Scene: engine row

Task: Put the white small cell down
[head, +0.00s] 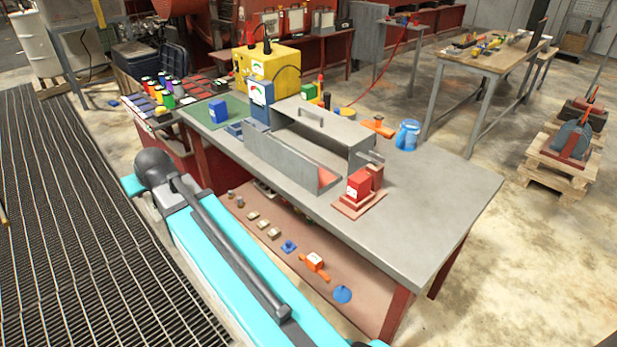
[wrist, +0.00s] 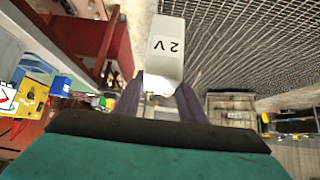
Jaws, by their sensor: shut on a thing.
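The white small cell (wrist: 166,50), marked "2 V", is in the middle of the wrist view. My gripper (wrist: 160,88) is shut on its near end, one dark finger on each side. The cell sticks out ahead of the fingers, with grating floor behind it in the picture. I see nothing touching its far end. The head view shows my teal arm in the foreground, but I cannot make out the gripper or the cell there.
A grey workbench (head: 437,198) carries a metal open housing (head: 322,130), a yellow meter box (head: 268,66), a red block (head: 358,184) and a blue cup (head: 408,136). Its front right top is bare. Small parts lie on the lower shelf (head: 262,210). Floor grating (head: 60,200) runs along the left.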

